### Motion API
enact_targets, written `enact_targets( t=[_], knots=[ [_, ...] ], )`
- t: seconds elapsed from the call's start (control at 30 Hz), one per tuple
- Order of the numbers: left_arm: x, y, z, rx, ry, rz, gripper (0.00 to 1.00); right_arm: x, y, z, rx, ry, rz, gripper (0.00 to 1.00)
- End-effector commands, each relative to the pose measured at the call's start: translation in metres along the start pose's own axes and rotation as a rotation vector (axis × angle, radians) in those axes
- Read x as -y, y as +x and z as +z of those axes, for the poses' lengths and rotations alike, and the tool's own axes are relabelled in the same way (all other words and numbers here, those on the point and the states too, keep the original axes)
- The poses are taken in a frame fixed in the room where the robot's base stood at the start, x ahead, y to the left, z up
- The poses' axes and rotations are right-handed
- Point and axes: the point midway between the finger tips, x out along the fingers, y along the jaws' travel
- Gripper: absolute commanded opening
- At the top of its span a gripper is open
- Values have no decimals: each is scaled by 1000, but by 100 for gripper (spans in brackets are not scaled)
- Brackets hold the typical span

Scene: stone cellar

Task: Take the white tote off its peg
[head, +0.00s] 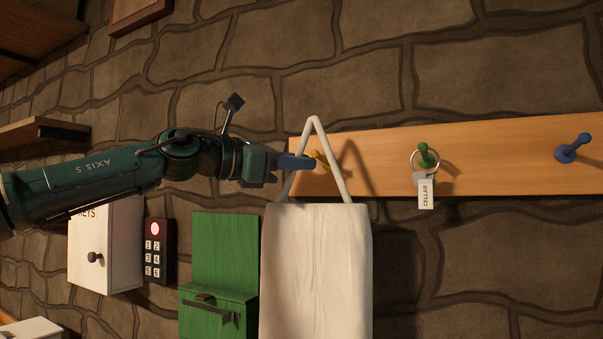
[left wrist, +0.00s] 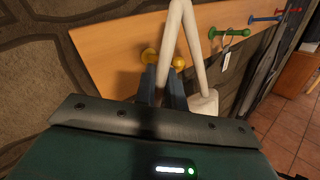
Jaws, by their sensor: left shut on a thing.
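The white tote (head: 316,270) hangs upright in front of the board, with its handle (head: 342,178) rising in a narrow loop. The top of the loop shows above the yellow peg (head: 320,157), which appears between the two strands. My left gripper (head: 297,162) is shut on the left strand, beside the peg. In the left wrist view the fingers (left wrist: 164,88) pinch the handle (left wrist: 169,50), which crosses in front of the yellow peg (left wrist: 178,62). I cannot tell whether the loop still encircles the peg. My right gripper is not in view.
The wooden board (head: 485,152) also carries a green peg (head: 425,155) with a key ring and "CELLAR" tag (head: 426,195), and a blue peg (head: 572,149). Below my left arm are a white key box (head: 110,250), a keypad (head: 155,252) and a green holder (head: 224,245).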

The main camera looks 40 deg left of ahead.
Motion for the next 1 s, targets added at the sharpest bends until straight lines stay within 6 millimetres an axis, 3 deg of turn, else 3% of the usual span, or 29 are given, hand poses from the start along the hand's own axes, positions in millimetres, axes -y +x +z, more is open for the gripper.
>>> enact_targets(
  t=[1.0],
  knots=[
    [35, -58, 27, 5, 2, 3, 0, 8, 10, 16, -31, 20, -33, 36]
  ],
)
